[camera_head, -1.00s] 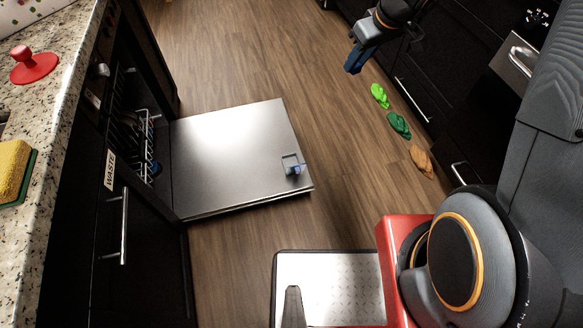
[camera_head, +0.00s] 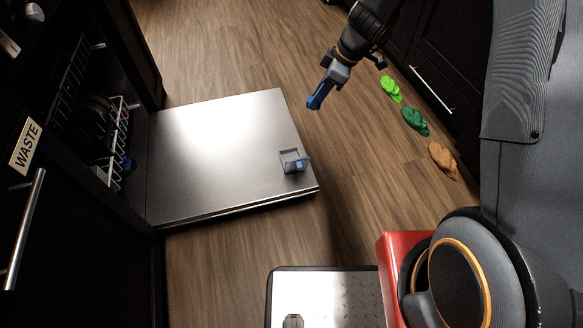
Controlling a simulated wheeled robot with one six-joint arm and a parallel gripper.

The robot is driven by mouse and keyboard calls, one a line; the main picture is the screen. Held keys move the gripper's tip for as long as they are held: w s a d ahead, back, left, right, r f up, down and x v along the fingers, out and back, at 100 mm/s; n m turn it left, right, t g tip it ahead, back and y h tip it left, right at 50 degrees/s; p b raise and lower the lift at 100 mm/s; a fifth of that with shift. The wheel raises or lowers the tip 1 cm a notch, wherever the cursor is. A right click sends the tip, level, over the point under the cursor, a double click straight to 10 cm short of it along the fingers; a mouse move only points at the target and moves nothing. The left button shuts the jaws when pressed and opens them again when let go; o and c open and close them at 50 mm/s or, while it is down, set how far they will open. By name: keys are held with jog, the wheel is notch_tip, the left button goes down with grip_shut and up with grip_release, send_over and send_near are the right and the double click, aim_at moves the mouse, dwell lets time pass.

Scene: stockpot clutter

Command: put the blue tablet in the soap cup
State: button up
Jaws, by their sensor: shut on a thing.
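My gripper (camera_head: 316,101) is at the end of the arm in the upper middle, above the floor and beyond the right edge of the open dishwasher door. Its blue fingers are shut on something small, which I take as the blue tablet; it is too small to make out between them. The soap cup (camera_head: 290,158) is a small square recess near the right edge of the door, with a blue flap or piece at its right side. My gripper is apart from the cup, above and to the right of it in the picture.
The dishwasher door (camera_head: 215,150) lies flat and bare except for the cup. The dish rack (camera_head: 118,150) shows inside at left. A waste cabinet (camera_head: 28,145) stands at the near left.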

jog(key=w+a+f+n+g+b, duration=0.1)
jog(key=a+f+n+b, duration=0.2)
jog(key=f+b, duration=0.55)
jog(key=w+a+f+n+g+b, duration=0.15)
jog(key=a+f+n+b, duration=0.35)
jog(key=f, duration=0.7)
jog(key=m+b, duration=0.2)
jog(key=b, duration=0.4)
send_near(294, 155)
jog(key=s+a+f, duration=0.2)
jog(key=f, duration=0.1)
jog(key=s+a+f, duration=0.2)
jog(key=shift+f, duration=0.15)
jog(key=o, duration=0.6)
jog(key=shift+f, duration=0.1)
jog(key=o, duration=0.4)
